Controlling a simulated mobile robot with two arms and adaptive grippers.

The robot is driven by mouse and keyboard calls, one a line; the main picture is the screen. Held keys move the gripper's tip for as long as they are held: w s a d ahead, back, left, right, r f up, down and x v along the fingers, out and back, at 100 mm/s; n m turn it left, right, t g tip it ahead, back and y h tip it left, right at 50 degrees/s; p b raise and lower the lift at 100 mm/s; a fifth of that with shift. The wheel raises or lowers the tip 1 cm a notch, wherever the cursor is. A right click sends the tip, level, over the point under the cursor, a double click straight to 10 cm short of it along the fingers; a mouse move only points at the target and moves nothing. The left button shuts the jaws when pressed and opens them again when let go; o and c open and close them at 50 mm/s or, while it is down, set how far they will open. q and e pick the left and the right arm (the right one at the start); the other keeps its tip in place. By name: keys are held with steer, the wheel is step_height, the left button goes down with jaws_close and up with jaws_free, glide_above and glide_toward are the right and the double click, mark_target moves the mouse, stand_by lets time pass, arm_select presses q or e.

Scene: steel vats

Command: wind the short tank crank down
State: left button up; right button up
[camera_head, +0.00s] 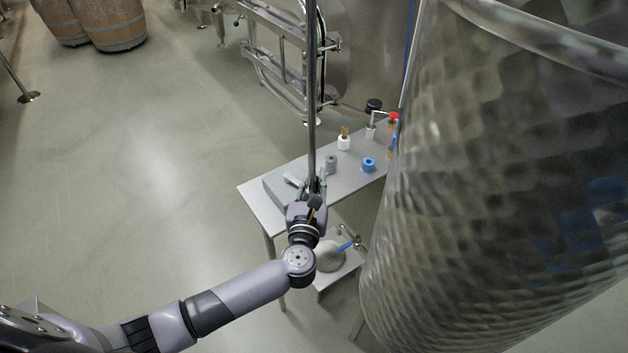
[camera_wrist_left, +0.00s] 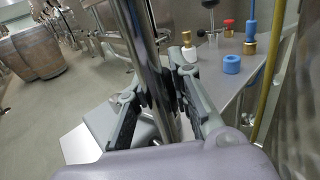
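A large dimpled steel tank (camera_head: 480,180) stands at the right in the head view. An upright steel pole (camera_head: 311,90) runs from the top of the picture down to my left gripper (camera_head: 315,187). In the left wrist view the pole (camera_wrist_left: 148,60) passes between the two fingers of the left gripper (camera_wrist_left: 158,90). The fingers lie close on both sides of it; whether they press on it is unclear. I cannot make out a crank in either view. My right gripper is in neither view.
Wooden barrels (camera_head: 112,25) stand far left. The floor at left is clear.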

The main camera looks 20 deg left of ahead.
arm_select(q)
jaws_close()
stand_by(0.4)
steer(key=shift+w+d+r+b, duration=0.1)
steer(key=shift+w+d+b, duration=0.15)
steer(key=shift+w, duration=0.3)
steer(key=o, duration=0.6)
jaws_free()
